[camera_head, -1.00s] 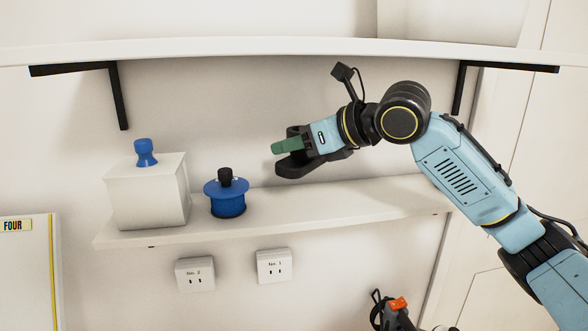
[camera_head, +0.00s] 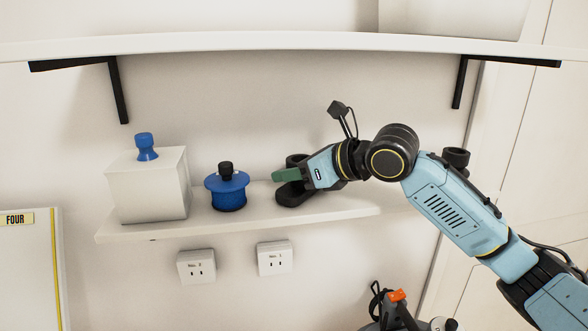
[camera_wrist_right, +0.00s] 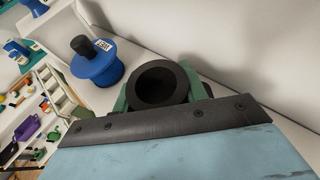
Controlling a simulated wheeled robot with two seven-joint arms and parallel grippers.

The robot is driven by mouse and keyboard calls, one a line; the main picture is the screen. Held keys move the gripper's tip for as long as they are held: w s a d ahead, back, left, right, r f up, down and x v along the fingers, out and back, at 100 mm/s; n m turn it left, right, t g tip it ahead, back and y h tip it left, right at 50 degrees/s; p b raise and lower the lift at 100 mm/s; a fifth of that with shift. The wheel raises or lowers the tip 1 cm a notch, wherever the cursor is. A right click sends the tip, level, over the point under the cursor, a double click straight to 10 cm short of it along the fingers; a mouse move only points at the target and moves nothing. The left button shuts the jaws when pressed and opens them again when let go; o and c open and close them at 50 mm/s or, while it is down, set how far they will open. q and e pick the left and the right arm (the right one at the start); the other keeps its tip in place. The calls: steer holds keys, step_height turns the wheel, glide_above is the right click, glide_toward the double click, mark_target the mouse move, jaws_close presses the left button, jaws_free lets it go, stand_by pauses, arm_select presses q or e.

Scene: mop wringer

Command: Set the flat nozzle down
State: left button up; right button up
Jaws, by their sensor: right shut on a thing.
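The flat nozzle is a black piece with a wide flat foot (camera_head: 293,196) and a round open collar, held low at the middle of the wall shelf (camera_head: 340,205). My right gripper (camera_head: 290,175), with green fingers, is shut on it. In the right wrist view the nozzle's dark round collar (camera_wrist_right: 160,85) shows between the green fingers. I cannot tell whether its foot touches the shelf. My left gripper is not in view.
A blue spool-like part with a black knob (camera_head: 227,187) stands close left of the nozzle. A white box (camera_head: 150,188) with a blue knob (camera_head: 146,147) stands farther left. An upper shelf (camera_head: 290,43) runs above. Shelf to the right is clear beneath my arm.

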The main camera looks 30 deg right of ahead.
steer(key=shift+f, duration=0.1)
steer(key=o, duration=1)
steer(key=shift+r, duration=0.2)
steer(key=shift+s+d, duration=0.25)
steer(key=shift+s, duration=0.05)
steer(key=b+v, duration=0.3)
steer(key=v, duration=0.6)
steer(key=shift+s+d, duration=0.2)
steer(key=shift+s, duration=0.05)
steer(key=shift+b+v, duration=0.3)
steer(key=shift+v, duration=0.6)
steer(key=shift+a+r, duration=0.1)
